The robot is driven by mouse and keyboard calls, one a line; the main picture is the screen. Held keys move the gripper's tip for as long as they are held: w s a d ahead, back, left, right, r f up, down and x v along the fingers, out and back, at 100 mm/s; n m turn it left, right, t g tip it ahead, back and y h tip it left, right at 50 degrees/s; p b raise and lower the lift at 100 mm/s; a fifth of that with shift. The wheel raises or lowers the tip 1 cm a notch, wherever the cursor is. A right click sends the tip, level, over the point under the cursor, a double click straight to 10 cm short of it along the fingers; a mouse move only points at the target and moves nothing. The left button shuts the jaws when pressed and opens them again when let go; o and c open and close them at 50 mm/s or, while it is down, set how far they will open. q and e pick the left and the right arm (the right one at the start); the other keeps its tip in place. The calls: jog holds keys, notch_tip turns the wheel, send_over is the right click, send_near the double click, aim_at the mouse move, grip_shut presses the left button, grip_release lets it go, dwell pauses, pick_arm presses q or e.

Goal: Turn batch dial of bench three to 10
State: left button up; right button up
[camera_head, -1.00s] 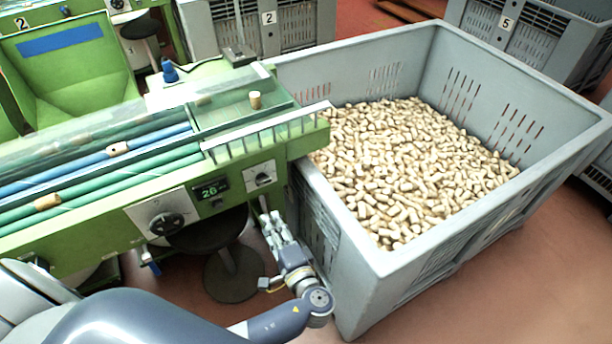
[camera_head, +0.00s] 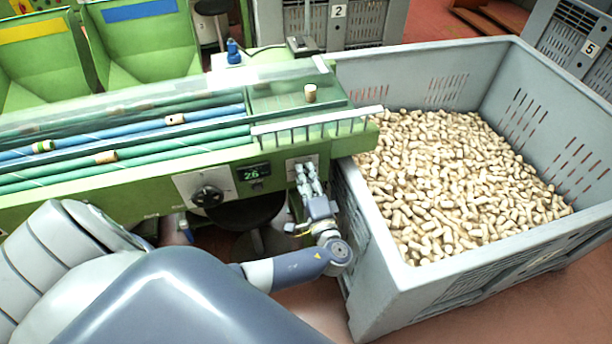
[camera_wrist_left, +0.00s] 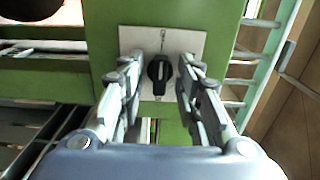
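A black knob (camera_wrist_left: 159,72) on a pale plate (camera_wrist_left: 190,45) sits on the bench's green front, between the fingers in the left wrist view. In the head view this small plate (camera_head: 294,165) is mostly hidden behind my left gripper (camera_head: 307,172). My left gripper also shows in the wrist view (camera_wrist_left: 160,78): it is open, one finger on each side of the knob, with gaps on both sides. A larger black dial (camera_head: 208,196) is on a white plate to the left. Between them a dark display (camera_head: 253,172) reads 26. My right gripper is not in view.
A large grey crate (camera_head: 375,262) full of corks (camera_head: 460,180) stands close to the right of my left gripper. A dark stool (camera_head: 246,215) is under the bench. A single cork (camera_head: 310,92) stands on the bench top.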

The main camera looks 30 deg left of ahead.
pick_arm(q)
jog(key=shift+w+a, duration=0.1)
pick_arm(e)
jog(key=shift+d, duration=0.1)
pick_arm(q)
grip_shut()
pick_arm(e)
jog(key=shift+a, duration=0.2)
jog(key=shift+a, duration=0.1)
